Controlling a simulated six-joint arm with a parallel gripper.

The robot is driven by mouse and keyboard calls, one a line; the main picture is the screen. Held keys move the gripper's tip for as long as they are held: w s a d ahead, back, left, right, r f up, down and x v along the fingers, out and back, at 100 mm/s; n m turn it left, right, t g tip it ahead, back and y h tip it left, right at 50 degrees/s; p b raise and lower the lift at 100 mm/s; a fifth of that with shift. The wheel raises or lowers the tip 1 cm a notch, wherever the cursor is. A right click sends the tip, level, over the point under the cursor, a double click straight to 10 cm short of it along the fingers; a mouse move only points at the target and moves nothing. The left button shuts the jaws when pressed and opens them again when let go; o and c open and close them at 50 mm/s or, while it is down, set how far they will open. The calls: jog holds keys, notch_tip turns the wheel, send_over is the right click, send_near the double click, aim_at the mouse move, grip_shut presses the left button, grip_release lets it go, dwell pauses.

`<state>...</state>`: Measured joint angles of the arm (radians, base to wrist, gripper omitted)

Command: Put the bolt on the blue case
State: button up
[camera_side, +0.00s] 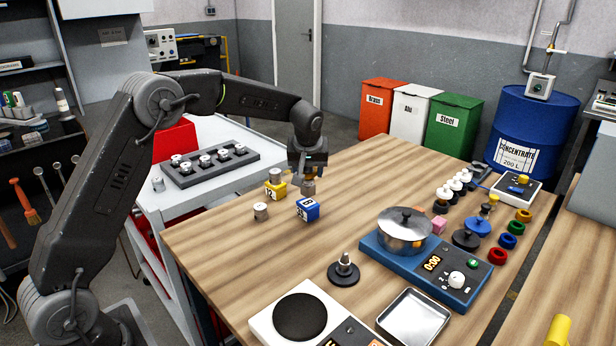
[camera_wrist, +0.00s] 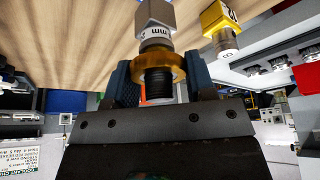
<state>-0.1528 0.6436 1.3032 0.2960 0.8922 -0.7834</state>
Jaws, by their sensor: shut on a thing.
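My gripper (camera_side: 308,175) is over the wooden table and shut on a bolt (camera_side: 308,187). In the wrist view the bolt (camera_wrist: 155,13) shows a grey hex head, a white marked band, an amber collar and a dark threaded end between the fingers (camera_wrist: 160,78). The blue case (camera_side: 307,210), a small lettered block, stands on the table just below the held bolt in the side view. I cannot tell whether they touch. I cannot make out the blue case in the wrist view.
A yellow case (camera_side: 275,191) with a metal piece on top stands close to the left; it also shows in the wrist view (camera_wrist: 218,18). A loose metal piece (camera_side: 260,211) stands left of the blue case. A dark stand (camera_side: 343,271) and a pot (camera_side: 404,232) are nearer the front.

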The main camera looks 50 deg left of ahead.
jog(key=shift+f, duration=1.05)
jog(key=shift+f, duration=0.15)
jog(key=o, duration=1.2)
jog(key=s+d+r+m, duration=0.1)
jog(key=s+d+r, duration=0.2)
jog(key=s+r, duration=0.4)
jog(key=s+d+r+m, duration=0.1)
jog(key=s+d+r, duration=0.35)
jog(key=r, duration=0.45)
jog(key=s+d+f+m+h, duration=0.1)
jog(key=s+m, duration=0.1)
jog(key=s, duration=0.6)
jog(key=s+d+f+m+t+h, duration=0.1)
jog(key=s+d+m, duration=0.1)
jog(key=s, duration=0.6)
jog(key=s+d+f+m+t+h, duration=0.1)
jog(key=s+d+f+m, duration=0.1)
jog(key=s, duration=0.6)
jog(key=shift+s+d+m, duration=0.2)
jog(key=shift+s+m, duration=0.15)
jog(key=shift+m, duration=0.15)
